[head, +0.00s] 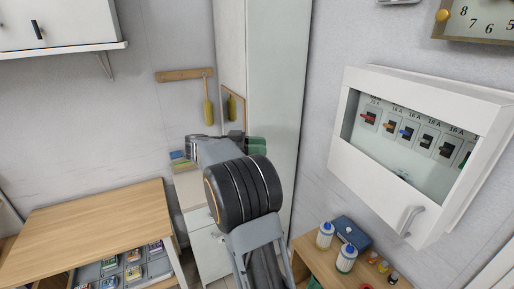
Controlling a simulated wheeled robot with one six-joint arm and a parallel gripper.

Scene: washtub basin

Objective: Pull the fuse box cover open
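The white fuse box (476,192) is on the wall at the right. Its cover (372,191) has a window with a row of breakers behind it and appears shut. A grey curved handle (410,220) sits at the cover's lower right. My arm rises through the middle of the view, well left of the box. What seems to be my gripper (194,142) is at the arm's far end, partly hidden by my own links and apart from the cover. Its fingers are too small and covered to tell open from shut.
A wooden shelf (318,266) with bottles (346,258) and a blue box (352,233) stands below the fuse box. A tall pale cabinet (278,85) is behind my arm. A wooden table (95,222) is at left. The space between arm and cover looks clear.

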